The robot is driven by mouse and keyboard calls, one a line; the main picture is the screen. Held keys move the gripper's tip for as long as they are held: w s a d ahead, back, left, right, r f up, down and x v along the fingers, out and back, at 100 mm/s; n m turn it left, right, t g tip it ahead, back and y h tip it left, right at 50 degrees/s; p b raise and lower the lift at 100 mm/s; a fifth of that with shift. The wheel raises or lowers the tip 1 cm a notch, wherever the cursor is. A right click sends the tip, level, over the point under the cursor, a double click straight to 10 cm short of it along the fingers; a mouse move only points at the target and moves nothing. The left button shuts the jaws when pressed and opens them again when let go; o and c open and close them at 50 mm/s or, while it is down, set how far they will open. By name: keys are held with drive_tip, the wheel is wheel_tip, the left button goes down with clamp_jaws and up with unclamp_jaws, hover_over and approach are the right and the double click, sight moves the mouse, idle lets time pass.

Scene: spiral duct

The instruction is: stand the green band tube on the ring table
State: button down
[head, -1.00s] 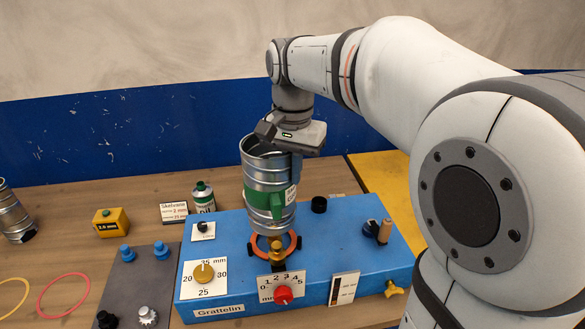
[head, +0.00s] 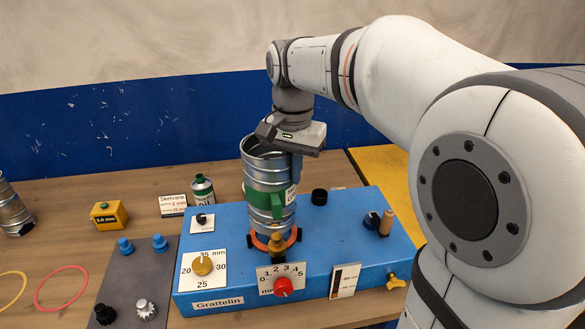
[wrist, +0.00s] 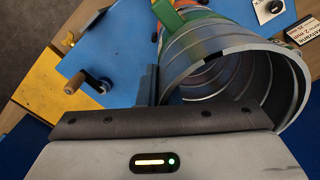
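The green band tube (head: 263,175) is a ribbed silver metal tube with a green band around its middle. It is upright over the blue bench box. My gripper (head: 295,163) is at the tube's upper right rim, shut on its wall. In the wrist view a dark finger (wrist: 149,86) lies along the tube's outside, and the tube's open end (wrist: 237,88) faces the camera. The ring table (head: 285,246) is an orange ring directly under the tube. The tube's lower edge looks at or just above it; contact is unclear behind a brass fitting (head: 276,243).
The blue box (head: 340,235) carries a yellow dial (head: 203,264), a red dial (head: 283,286), a black cap (head: 319,196) and a wooden-handled crank (head: 386,222). A green-labelled can (head: 203,190) stands behind it. Another metal tube (head: 12,211) is at far left.

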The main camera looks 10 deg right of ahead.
sight(293, 188)
drive_tip(key=shift+f+b, duration=1.6)
drive_tip(key=shift+f, duration=0.85)
drive_tip(key=c, duration=1.6)
unclamp_jaws()
drive_tip(key=shift+o, duration=0.2)
drive_tip(key=shift+r, duration=0.1)
wheel_tip(293, 188, up, 8)
